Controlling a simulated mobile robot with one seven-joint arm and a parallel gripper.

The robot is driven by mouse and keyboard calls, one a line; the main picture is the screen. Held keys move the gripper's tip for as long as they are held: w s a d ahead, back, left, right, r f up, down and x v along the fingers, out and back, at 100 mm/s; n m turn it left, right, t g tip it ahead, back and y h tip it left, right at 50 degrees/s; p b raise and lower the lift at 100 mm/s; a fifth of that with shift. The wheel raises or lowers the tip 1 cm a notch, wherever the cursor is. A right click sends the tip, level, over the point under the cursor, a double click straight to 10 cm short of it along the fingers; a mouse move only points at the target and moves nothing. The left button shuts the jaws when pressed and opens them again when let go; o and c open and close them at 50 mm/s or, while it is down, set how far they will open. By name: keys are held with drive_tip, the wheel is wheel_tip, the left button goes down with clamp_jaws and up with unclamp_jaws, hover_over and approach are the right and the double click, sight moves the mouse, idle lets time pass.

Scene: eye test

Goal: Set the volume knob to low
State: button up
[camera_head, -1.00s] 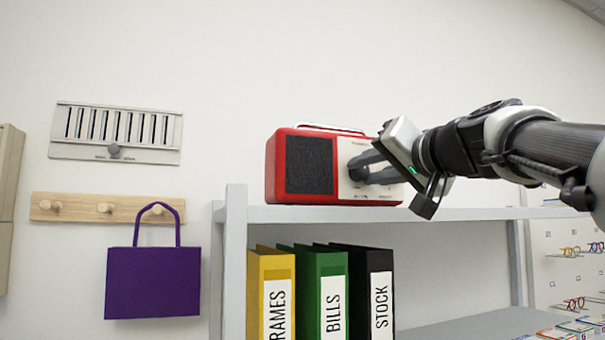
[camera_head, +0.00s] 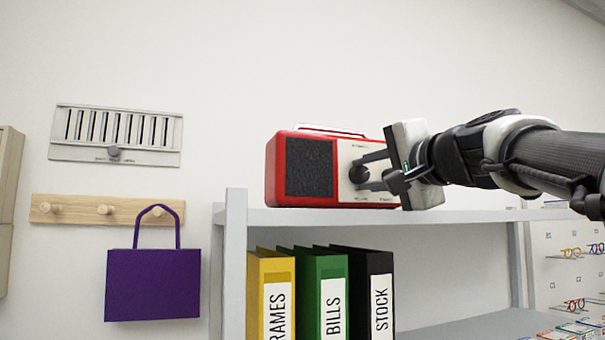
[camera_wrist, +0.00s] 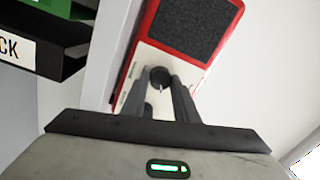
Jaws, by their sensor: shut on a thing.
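A red radio (camera_head: 277,170) with a dark speaker grille and a cream front panel stands on the grey shelf top. Its round black volume knob (camera_head: 358,174) is on the cream panel; the knob also shows in the wrist view (camera_wrist: 159,78). My gripper (camera_head: 362,172) reaches in from the right with its fingers on either side of the knob, shut on it. In the wrist view the fingertips (camera_wrist: 163,80) flank the knob, and a light pointer line shows on it. The panel's small lettering is too small to read, and part of the panel is hidden by my gripper.
The grey shelf (camera_head: 245,217) holds yellow (camera_head: 270,262), green (camera_head: 320,265) and black (camera_head: 365,262) binders below the radio. A purple bag (camera_head: 152,285) hangs from a wooden peg rail (camera_head: 78,208) on the left. A vent (camera_head: 115,155) is above it. Glasses are displayed at far right.

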idle(0.4)
drive_tip(key=o, duration=1.1)
drive_tip(key=shift+c, duration=0.2)
drive_tip(key=shift+s, duration=0.1)
drive_tip(key=r+b+v, duration=0.1)
drive_tip(key=v, duration=1.6)
drive_tip(key=shift+d+f+b, duration=0.15)
drive_tip(key=shift+f+b, duration=0.2)
drive_tip(key=shift+f, duration=0.15)
